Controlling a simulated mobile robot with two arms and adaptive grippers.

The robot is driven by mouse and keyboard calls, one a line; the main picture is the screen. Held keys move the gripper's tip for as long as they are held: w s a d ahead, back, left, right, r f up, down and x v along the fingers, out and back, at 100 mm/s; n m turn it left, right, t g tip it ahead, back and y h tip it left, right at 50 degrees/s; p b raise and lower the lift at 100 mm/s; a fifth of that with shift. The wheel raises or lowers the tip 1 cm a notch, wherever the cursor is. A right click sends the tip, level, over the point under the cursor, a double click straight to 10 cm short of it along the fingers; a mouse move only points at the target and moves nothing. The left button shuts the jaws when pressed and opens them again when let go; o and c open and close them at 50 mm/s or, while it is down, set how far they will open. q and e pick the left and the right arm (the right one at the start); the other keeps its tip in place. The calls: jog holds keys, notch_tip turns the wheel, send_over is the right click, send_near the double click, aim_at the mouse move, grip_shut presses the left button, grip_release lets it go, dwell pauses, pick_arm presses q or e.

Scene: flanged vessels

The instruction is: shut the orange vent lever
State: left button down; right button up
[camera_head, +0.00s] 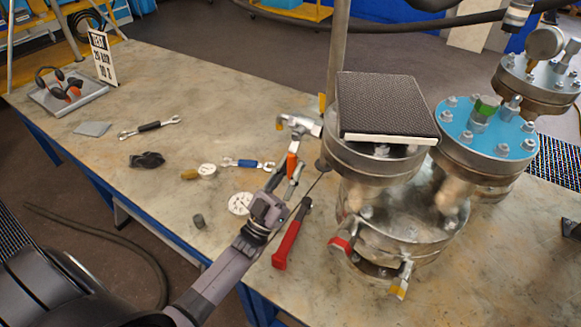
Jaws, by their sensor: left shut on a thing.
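The orange vent lever (292,163) is beside the left side of the flanged vessel (370,160), below a silver fitting (300,126). My left gripper (287,179) reaches up from the lower left, its fingers shut on the orange lever. The fingers hide the lever's lower part. A red-handled lever (340,246) and a yellow-tipped lever (401,280) are low on the vessel's front. My right gripper is not in view.
A red-handled hammer (290,238) lies right beside my left gripper. A dark textured block (388,105) sits on the vessel; a blue-topped flange (488,133) stands to the right. Wrenches (150,127), gauges and a sign (103,58) are on the table's left part.

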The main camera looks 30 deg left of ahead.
pick_arm(q)
jog(key=shift+d+f, duration=0.1)
jog(key=shift+f, duration=0.1)
jog(key=c, duration=1.5)
grip_release()
jog(key=shift+r, duration=0.15)
jog(key=shift+o, duration=0.2)
jog(key=v, duration=1.2)
